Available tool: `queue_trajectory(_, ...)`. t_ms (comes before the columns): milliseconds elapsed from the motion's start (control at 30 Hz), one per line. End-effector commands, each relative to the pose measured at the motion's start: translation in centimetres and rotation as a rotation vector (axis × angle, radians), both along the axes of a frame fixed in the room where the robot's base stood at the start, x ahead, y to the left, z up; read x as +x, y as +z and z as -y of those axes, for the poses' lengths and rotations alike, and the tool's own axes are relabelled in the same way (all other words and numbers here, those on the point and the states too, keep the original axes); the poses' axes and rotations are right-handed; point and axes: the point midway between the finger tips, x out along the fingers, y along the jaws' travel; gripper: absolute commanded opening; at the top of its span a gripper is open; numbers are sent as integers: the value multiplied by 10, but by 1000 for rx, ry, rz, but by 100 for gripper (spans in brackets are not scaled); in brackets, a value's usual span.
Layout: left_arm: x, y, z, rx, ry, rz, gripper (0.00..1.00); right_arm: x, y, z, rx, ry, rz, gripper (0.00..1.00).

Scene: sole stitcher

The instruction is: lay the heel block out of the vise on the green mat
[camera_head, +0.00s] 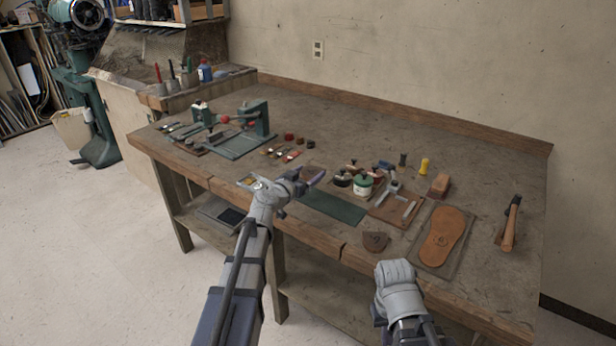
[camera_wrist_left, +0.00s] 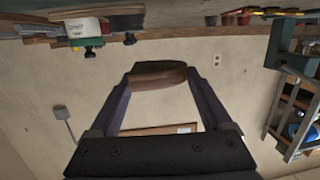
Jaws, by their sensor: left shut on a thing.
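My left gripper (camera_head: 308,178) is shut on the brown heel block (camera_wrist_left: 158,75), which sits between its fingertips in the left wrist view. In the head view the gripper is above the bench, just behind and left of the dark green mat (camera_head: 335,208). The block is mostly hidden there by the fingers. The mat's visible part is bare. The green vise (camera_head: 258,118) stands further back left, away from the block. My right gripper (camera_head: 398,275) is low at the bench's front edge; its fingers are hidden.
A white-and-green jar (camera_head: 362,186) and a tool on a brown board (camera_head: 398,208) stand right of the mat. A brown leather piece (camera_head: 376,241) lies in front. A shoe sole (camera_head: 441,238) and a hammer (camera_head: 509,224) lie further right. Small pots and tools lie left.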

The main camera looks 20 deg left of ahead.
Motion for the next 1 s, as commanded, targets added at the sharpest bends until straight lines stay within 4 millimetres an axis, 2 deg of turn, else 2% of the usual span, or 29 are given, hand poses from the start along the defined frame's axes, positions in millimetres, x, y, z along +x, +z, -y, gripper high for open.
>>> queue_trajectory(267,0,-21,0,0,0,0,17,0,-21,0,0,0,0,0)
queue_trajectory(633,0,-60,-1,0,0,0,17,0,-60,0,0,0,0,0)
queue_trajectory(800,0,-67,-1,0,0,0,17,0,-67,0,0,0,0,0)
queue_trajectory(1000,0,-66,0,0,0,0,17,0,-66,0,0,0,0,0)
